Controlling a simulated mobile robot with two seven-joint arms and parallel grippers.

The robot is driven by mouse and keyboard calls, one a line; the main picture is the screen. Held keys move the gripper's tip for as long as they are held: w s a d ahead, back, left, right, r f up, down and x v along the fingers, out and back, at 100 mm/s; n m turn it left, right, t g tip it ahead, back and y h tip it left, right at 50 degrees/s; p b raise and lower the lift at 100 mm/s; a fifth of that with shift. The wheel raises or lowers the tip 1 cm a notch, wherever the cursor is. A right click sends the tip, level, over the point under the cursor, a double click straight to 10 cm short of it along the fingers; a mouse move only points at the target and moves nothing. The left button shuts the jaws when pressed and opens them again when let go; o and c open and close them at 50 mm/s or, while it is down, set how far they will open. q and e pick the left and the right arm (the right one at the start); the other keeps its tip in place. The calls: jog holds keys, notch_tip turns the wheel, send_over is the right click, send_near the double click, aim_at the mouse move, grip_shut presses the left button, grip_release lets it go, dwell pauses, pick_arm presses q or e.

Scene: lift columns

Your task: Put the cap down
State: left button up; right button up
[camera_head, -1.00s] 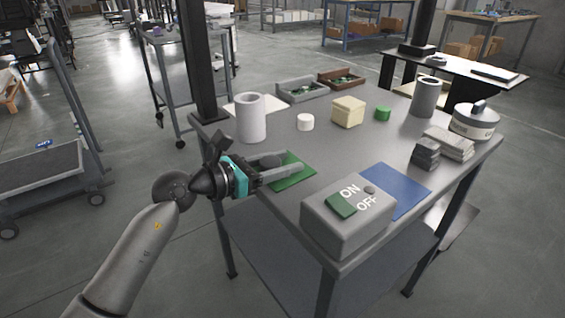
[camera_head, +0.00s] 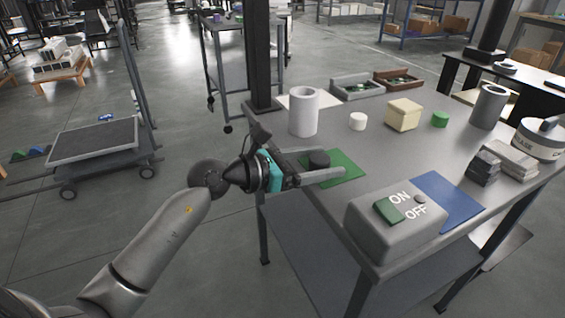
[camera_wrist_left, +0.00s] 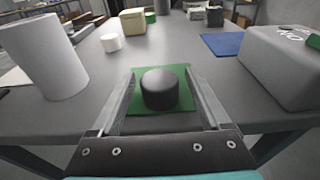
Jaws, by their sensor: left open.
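The cap (camera_head: 319,159) is a short black cylinder. It stands upright on the green mat (camera_head: 349,166) near the table's left edge. In the left wrist view the cap (camera_wrist_left: 160,92) sits on the green mat (camera_wrist_left: 183,76), between the two fingers, with a gap on each side. My left gripper (camera_head: 334,163) is open around the cap and reaches in over the table's left edge. In the left wrist view its fingers (camera_wrist_left: 160,80) flank the cap. My right gripper is not in view.
A white cylinder (camera_head: 304,112), white cap-like piece (camera_head: 358,121), cream block (camera_head: 404,115) and green piece (camera_head: 440,119) stand farther back on the grey table. A grey ON/OFF box (camera_head: 393,228) and blue mat (camera_head: 452,203) are at the front. The table's middle is clear.

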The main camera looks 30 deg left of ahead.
pick_arm(q)
jog(key=s+a+r+n+t+y+p, duration=0.1)
jog(key=s+a+r+n+t+y, duration=0.2)
jog(key=n, duration=0.5)
jog(key=s+a+r+n+t+y, duration=0.25)
jog(key=a+n+t, duration=0.2)
jog(key=n, duration=0.35)
jog(key=s+a+f+n+g+y, duration=0.25)
jog(key=a+f+n+y, duration=0.25)
jog(key=f+n+y, duration=0.65)
jog(key=s+d+f+n+g+h, duration=0.4)
jog(key=s+f+n+g, duration=0.35)
jog(key=f+n, duration=0.35)
jog(key=s+d+f+n+g+h, duration=0.3)
jog(key=s+d+f+g, duration=0.3)
jog(key=s+d, duration=0.3)
jog(key=shift+s+d+f+h, duration=0.15)
jog(key=shift+f+h, duration=0.15)
jog(key=shift+f, duration=0.1)
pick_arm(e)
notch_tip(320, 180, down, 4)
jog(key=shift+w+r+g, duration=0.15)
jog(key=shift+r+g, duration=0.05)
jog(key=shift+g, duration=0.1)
